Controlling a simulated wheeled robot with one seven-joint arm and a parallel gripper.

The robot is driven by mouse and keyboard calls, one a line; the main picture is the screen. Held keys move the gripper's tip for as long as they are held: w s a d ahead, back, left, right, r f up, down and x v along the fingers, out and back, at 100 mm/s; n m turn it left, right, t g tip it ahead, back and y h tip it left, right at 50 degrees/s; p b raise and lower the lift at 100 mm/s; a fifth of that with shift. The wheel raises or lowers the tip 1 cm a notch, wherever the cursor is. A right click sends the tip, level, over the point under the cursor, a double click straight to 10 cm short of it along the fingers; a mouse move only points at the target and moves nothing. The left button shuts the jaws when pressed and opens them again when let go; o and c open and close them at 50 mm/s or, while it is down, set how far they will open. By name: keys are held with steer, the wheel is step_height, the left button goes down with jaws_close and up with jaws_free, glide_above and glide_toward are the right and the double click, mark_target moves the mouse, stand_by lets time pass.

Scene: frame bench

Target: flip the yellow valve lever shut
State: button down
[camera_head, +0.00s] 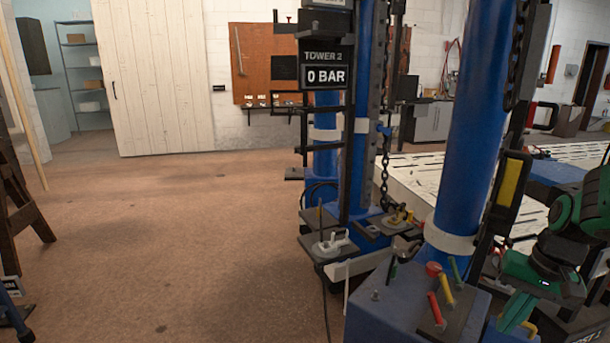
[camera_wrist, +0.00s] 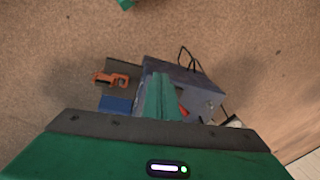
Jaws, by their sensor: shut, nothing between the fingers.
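The yellow lever (camera_head: 446,290) stands on a dark plate on top of a blue block in the head view, between a red lever (camera_head: 435,308) and a green lever (camera_head: 454,268). It leans to the upper left. My green gripper (camera_head: 512,318) is to the right of the levers in the picture, pointing down, apart from them and empty. In the wrist view my shut fingers (camera_wrist: 160,92) reach over a grey-blue block, with a bit of red (camera_wrist: 184,111) beside them. The yellow lever cannot be made out there.
Blue columns (camera_head: 475,130) rise behind the levers, with a dangling chain (camera_head: 385,170). A sign (camera_head: 326,77) reads "TOWER 2, 0 BAR". A red knob (camera_head: 433,269) stands close to the levers. An orange clamp-like part (camera_wrist: 112,80) shows in the wrist view.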

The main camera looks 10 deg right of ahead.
steer(key=s+a+r, duration=0.2)
steer(key=s, duration=0.3)
steer(key=s+a+r+n+g+h, duration=0.1)
steer(key=s+a+r, duration=0.1)
steer(key=s, duration=0.4)
steer(key=shift+a+r+g, duration=0.3)
steer(key=shift+a, duration=0.45)
steer(key=shift+w, duration=0.1)
steer(key=shift+w+f, duration=0.25)
steer(key=shift+w, duration=0.35)
